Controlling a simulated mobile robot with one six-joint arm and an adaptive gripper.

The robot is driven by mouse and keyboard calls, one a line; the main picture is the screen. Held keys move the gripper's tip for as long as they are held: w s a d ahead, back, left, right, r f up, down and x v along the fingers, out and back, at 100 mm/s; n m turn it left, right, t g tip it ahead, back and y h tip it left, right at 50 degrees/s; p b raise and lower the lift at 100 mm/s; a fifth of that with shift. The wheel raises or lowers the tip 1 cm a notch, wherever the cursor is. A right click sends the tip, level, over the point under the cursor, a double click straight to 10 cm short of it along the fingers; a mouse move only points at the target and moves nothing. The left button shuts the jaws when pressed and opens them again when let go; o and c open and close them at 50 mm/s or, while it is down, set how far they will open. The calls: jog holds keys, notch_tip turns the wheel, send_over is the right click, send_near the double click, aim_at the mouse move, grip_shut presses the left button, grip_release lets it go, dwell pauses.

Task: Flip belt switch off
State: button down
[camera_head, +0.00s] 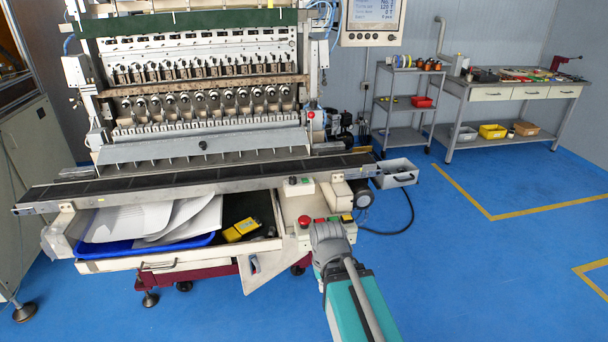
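The conveyor belt (190,178) runs along the front of the coil winder (200,95). A small pale control box (298,187) with a dark knob and a green spot is on the belt's front side near its right end; it may carry the belt switch, but its setting is too small to read. Below it, a pale panel has a red mushroom button (304,221) and small dark, red and green controls (336,219). My teal and grey arm reaches up from the bottom, and its grey joint is in front of this panel's lower part. My gripper's fingers do not show.
An open drawer (160,262) under the belt holds a blue tray with white sheets and a yellow item (240,230). A grey bin (397,172) is at the belt's right end. A cart (408,103) and workbench (510,92) stand behind. The blue floor at right is clear.

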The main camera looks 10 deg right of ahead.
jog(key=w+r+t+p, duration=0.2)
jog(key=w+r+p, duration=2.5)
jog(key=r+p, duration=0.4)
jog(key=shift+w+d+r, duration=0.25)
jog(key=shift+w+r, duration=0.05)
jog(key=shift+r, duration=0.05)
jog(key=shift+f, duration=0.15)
jog(key=b, duration=1)
send_over(305, 180)
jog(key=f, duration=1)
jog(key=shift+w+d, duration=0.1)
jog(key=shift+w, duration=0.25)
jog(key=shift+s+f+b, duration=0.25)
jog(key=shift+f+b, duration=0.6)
jog(key=shift+b, duration=0.05)
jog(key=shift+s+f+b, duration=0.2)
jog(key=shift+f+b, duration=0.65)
jog(key=shift+b, duration=0.05)
